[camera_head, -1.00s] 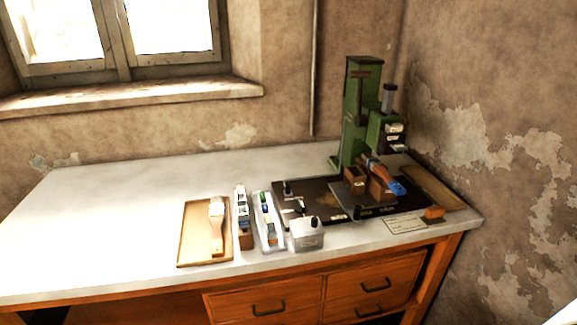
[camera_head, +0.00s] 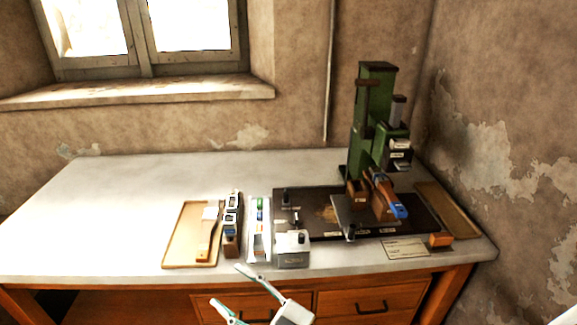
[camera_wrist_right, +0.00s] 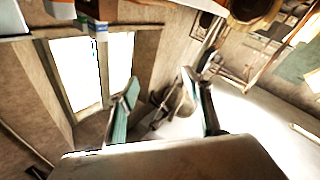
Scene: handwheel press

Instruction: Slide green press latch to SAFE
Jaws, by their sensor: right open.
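The green press (camera_head: 374,125) stands upright at the right of the workbench, on a black base plate (camera_head: 322,229). Small knobs and levers show on the plate, one dark knob (camera_head: 286,197) near its left end. I cannot tell which part is the latch, and the labels are too small to read. My right gripper (camera_head: 225,284) is open and empty in front of the bench's front edge, left of and well apart from the press. Its two spread fingers also show in the right wrist view (camera_wrist_right: 160,86). My left gripper is not in view.
A wooden tray with a brush (camera_head: 206,242), a dark block rack (camera_head: 232,224), a white tray (camera_head: 259,245) and a grey box (camera_head: 292,252) line the front of the bench. A card (camera_head: 405,248) lies at the right. The bench's left is clear.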

